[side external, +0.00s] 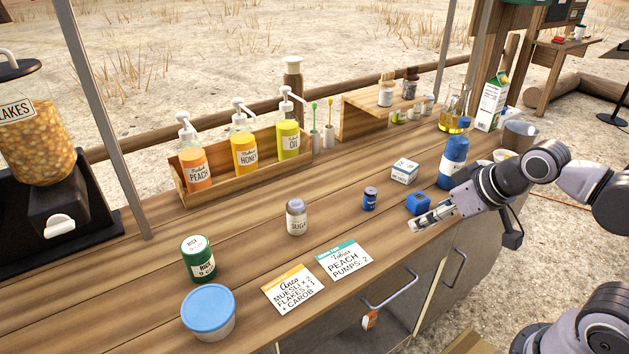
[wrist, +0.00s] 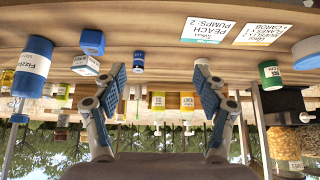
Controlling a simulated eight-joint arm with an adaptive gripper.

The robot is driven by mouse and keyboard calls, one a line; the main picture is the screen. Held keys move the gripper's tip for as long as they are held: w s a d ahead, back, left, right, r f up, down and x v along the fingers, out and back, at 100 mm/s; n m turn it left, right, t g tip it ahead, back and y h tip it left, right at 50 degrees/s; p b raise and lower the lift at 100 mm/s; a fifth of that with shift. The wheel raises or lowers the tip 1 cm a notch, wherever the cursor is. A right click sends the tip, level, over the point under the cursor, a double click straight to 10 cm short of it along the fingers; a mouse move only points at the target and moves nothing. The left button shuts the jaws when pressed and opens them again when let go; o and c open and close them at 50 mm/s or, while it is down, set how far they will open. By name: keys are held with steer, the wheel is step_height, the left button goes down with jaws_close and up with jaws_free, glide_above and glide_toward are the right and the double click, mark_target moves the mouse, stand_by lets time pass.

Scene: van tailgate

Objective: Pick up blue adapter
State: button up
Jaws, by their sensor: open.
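A small blue block (side external: 418,203), the thing that best fits the blue adapter, sits on the wooden counter just behind my gripper's fingers in the side view. My gripper (side external: 432,217) reaches in from the right, low over the counter's front edge, and its fingers partly overlap the block. In the wrist view, which is upside down, the block (wrist: 92,42) is left of my gripper (wrist: 161,76). The two fingers are spread wide with nothing between them. I cannot tell whether a finger touches the block.
A small blue jar (side external: 369,198) stands left of the block, a white box (side external: 404,171) behind it, and a tall blue bottle (side external: 453,163) behind right. A sugar jar (side external: 296,217) and order cards (side external: 343,260) are further left. Counter between the jars is clear.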

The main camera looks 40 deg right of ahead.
steer(key=m+g+h, duration=0.5)
steer(key=m+g, duration=0.3)
steer(key=m, duration=1.2)
glide_toward(414, 198)
steer(key=x, duration=1.1)
steer(key=shift+y, duration=0.3)
steer(key=c, duration=1.3)
